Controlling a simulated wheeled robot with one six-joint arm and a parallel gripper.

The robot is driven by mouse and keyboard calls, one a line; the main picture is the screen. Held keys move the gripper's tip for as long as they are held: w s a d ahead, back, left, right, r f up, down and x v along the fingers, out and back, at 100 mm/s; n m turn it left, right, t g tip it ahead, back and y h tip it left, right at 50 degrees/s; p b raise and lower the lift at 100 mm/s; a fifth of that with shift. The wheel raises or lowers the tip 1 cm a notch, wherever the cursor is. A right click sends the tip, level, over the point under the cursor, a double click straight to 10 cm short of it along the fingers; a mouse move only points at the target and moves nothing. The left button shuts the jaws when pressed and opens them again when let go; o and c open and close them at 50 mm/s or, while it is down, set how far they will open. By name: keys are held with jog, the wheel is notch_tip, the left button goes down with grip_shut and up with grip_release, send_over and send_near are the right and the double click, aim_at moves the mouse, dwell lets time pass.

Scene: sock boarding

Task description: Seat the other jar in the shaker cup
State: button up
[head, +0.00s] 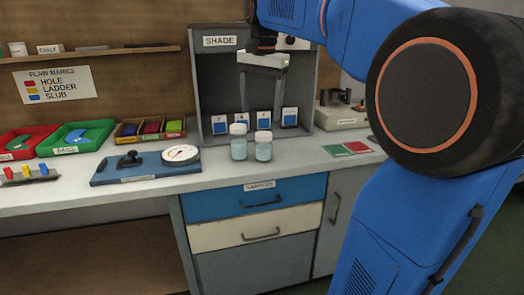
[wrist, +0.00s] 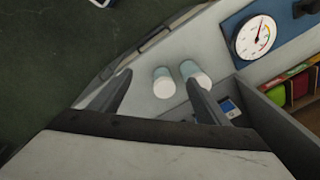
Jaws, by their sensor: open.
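Two jars with white lids and pale blue-green contents stand upright on the counter before the shade box. The left jar (head: 239,142) and the right jar (head: 264,146) are close together. In the wrist view one jar (wrist: 164,83) lies between my fingers and the other jar (wrist: 196,76) is by the right finger. My gripper (head: 261,100) is open and empty, pointing down above and behind the jars. The shaker, with what looks like a metal cup (head: 335,97) on a pale base, stands right of the shade box; the inside of the cup is not visible.
The grey shade box (head: 222,75) has blue-marked cards standing inside. A blue board with a dial gauge (head: 181,154) lies left of the jars. Green and red swatches (head: 348,149) lie to the right. Red and green bins (head: 77,138) are at far left. Counter around the jars is clear.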

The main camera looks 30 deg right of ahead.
aim_at(264, 133)
jog(key=w+d+r+m+g, duration=0.1)
jog(key=w+d+r+m, duration=0.35)
jog(key=w, duration=0.25)
jog(key=f, duration=1.7)
jog(key=shift+s+d+f, duration=0.1)
jog(key=shift+d+f, duration=0.2)
jog(key=c, duration=1.7)
jog(key=shift+r, duration=5.05)
